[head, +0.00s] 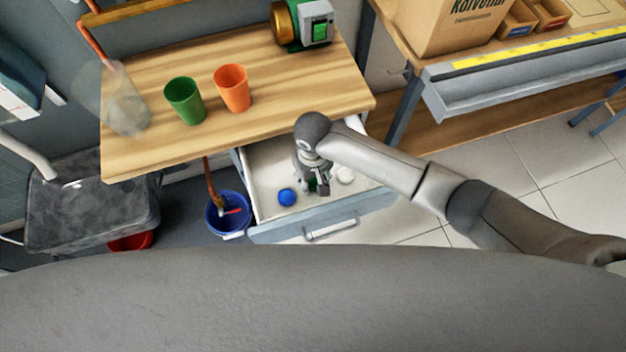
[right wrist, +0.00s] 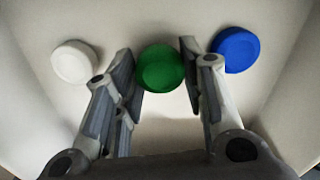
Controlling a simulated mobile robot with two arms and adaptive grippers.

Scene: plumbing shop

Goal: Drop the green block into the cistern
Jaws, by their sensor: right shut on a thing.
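The green block (right wrist: 160,68) looks round and sits between the fingers of my right gripper (right wrist: 157,60) in the right wrist view. The right gripper (head: 318,186) is shut on it, inside the open drawer (head: 262,160) under the wooden worktop. In the head view only a little green (head: 312,185) shows beside the fingers. A grey, marbled, box-like tank (head: 85,215) stands at the left in the head view; it may be the cistern. My left gripper is not in view.
A blue round piece (head: 287,197) and a white one (head: 345,175) lie in the drawer. A green cup (head: 185,101) and an orange cup (head: 232,88) stand on the worktop (head: 290,90). A blue bucket (head: 228,215) is on the floor left of the drawer.

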